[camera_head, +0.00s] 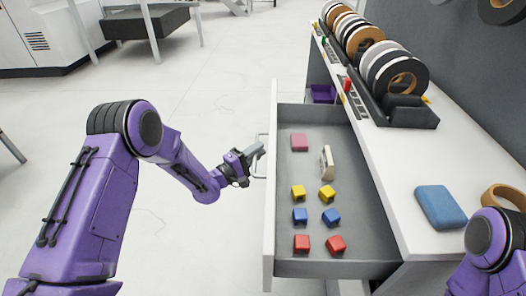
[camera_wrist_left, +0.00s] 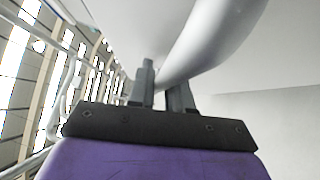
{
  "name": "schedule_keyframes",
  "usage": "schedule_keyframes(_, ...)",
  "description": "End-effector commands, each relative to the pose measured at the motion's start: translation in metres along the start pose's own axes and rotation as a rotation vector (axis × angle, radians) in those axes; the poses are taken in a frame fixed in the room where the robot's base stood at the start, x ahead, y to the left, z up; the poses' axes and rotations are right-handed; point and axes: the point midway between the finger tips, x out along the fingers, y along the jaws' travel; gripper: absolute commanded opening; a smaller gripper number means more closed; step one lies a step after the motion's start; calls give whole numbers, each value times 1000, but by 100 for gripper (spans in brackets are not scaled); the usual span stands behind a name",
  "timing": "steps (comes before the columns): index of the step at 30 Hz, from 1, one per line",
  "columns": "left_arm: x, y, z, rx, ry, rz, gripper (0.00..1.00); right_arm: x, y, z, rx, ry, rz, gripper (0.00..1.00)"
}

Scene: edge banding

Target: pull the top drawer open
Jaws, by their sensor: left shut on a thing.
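The top drawer (camera_head: 313,185) is pulled well out from under the white bench, and its grey inside shows. Its white front panel (camera_head: 270,215) faces left and carries a light bar handle (camera_head: 260,157). My left gripper (camera_head: 256,152) is at this handle, with its fingers shut on it. In the left wrist view the two dark fingers (camera_wrist_left: 163,92) stand at a pale, curved bar, which is the handle seen close up. My right arm shows only at the lower right edge, and its gripper is out of view.
On the bench (camera_head: 385,165) are a rack of edge-band rolls (camera_head: 395,75), a blue pad (camera_head: 440,206) and a tan roll (camera_head: 503,196). Floor left of the drawer is clear.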

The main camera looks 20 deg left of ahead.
Motion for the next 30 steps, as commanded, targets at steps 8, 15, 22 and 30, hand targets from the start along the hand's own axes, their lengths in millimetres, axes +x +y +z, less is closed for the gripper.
schedule_keyframes(8, -2, -2, -1, -2, 2, -4, 0, 0, 0, 0, 0, 0, 0, 43)
schedule_keyframes(15, -2, -1, -1, -1, 2, -3, 39, 0, 0, 0, 0, 0, 0, 43)
schedule_keyframes(22, -4, -1, -1, -2, 3, -2, 39, 0, 0, 0, 0, 0, 0, 43)
schedule_keyframes(30, -58, -1, -2, -6, 6, -1, 39, 3, 0, 1, 0, 0, 0, 43)
